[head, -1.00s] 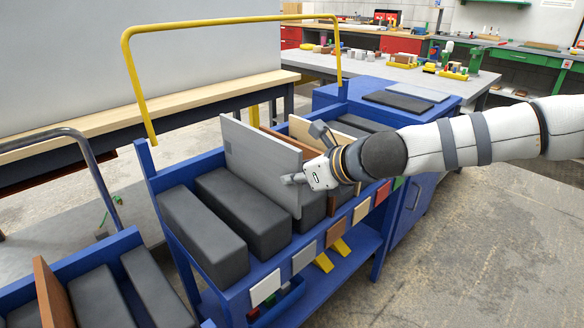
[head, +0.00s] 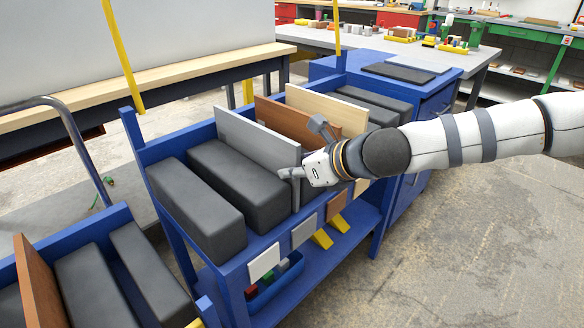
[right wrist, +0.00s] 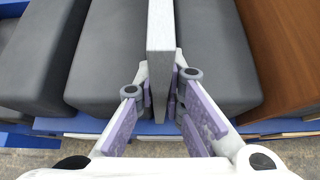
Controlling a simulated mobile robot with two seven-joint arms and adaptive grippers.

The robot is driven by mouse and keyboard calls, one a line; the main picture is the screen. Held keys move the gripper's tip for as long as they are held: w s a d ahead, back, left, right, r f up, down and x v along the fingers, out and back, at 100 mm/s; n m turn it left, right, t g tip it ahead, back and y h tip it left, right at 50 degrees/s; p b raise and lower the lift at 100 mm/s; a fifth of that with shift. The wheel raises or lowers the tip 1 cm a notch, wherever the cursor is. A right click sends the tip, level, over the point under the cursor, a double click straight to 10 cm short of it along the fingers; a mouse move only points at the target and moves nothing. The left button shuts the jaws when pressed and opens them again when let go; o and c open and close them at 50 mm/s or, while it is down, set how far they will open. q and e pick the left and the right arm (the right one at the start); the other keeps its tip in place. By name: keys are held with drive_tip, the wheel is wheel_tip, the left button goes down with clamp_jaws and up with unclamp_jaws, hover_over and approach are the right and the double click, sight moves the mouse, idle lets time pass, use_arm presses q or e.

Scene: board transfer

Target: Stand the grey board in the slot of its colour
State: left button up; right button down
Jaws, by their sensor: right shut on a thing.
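The grey board (head: 254,140) stands upright in the blue rack (head: 135,133), between dark padded blocks. Its lower edge is hidden, so I cannot tell whether it touches the bottom. A grey tag (head: 304,231) is on the rack's front rail, near the board's front end. My right gripper (head: 299,172) is shut on the board's near end. In the right wrist view, the fingers (right wrist: 162,98) press on both faces of the board (right wrist: 160,40), with a dark block on each side. My left gripper is not in view.
A brown board (head: 290,118) and a cream board (head: 325,105) stand farther right in the rack. White (head: 264,262) and brown (head: 336,205) tags flank the grey tag. Another blue rack with a brown board (head: 40,285) is at lower left. Floor at right is clear.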

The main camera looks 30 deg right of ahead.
drive_tip(key=c, duration=1.6)
unclamp_jaws()
drive_tip(key=shift+w+d, duration=0.15)
drive_tip(key=shift+d, duration=0.2)
drive_tip(key=shift+f, duration=0.1)
drive_tip(key=v, duration=1.2)
drive_tip(key=shift+a, duration=0.3)
